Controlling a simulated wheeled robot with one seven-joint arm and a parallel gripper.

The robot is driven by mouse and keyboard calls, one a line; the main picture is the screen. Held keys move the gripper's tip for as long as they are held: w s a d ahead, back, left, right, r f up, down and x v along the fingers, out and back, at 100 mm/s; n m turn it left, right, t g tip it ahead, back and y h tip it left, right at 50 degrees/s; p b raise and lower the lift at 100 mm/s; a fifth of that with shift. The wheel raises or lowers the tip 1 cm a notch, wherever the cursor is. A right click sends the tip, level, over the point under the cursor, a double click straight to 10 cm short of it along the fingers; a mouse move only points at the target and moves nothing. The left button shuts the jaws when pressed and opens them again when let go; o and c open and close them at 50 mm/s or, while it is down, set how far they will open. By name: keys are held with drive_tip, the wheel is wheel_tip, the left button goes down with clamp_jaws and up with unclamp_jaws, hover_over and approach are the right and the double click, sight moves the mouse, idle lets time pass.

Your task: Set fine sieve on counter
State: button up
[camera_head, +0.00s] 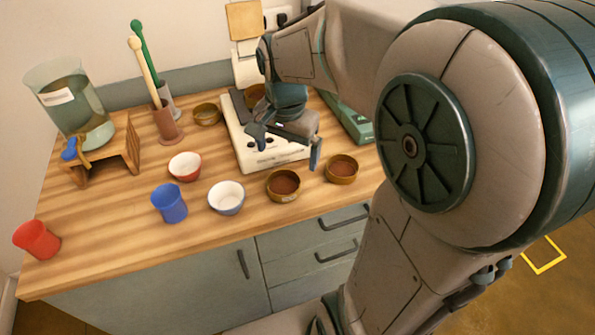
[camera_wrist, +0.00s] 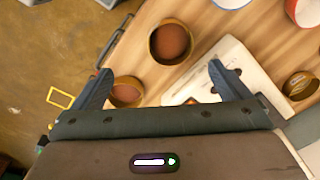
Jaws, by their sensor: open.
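Several round brass-brown rimmed vessels of sieve-like shape are on the counter (camera_head: 110,235); I cannot tell which is the fine sieve. One with a brown inside (camera_head: 283,187) is near the front edge and shows in the wrist view (camera_wrist: 171,42). A similar one (camera_head: 341,170) is to its right, partly behind a finger in the wrist view (camera_wrist: 128,93). Another ring (camera_head: 207,115) stands farther back. A further one (camera_head: 255,93) is partly hidden by my arm. My gripper (camera_head: 289,143) is open and empty above the white device; it also shows in the wrist view (camera_wrist: 160,72).
A white device (camera_head: 255,150) lies under my gripper, with a green box (camera_head: 350,122) to its right. A red bowl (camera_head: 185,166), white-blue bowl (camera_head: 227,198), blue cup (camera_head: 169,203) and red cup (camera_head: 37,240) stand left. The front-left counter is mostly clear.

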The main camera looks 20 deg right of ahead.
drive_tip(key=s+n+t, duration=0.2)
drive_tip(key=s+n, duration=0.7)
drive_tip(key=s, duration=0.1)
drive_tip(key=shift+s+a+f, duration=0.15)
drive_tip(key=shift+s+f, duration=0.05)
drive_tip(key=shift+s, duration=0.2)
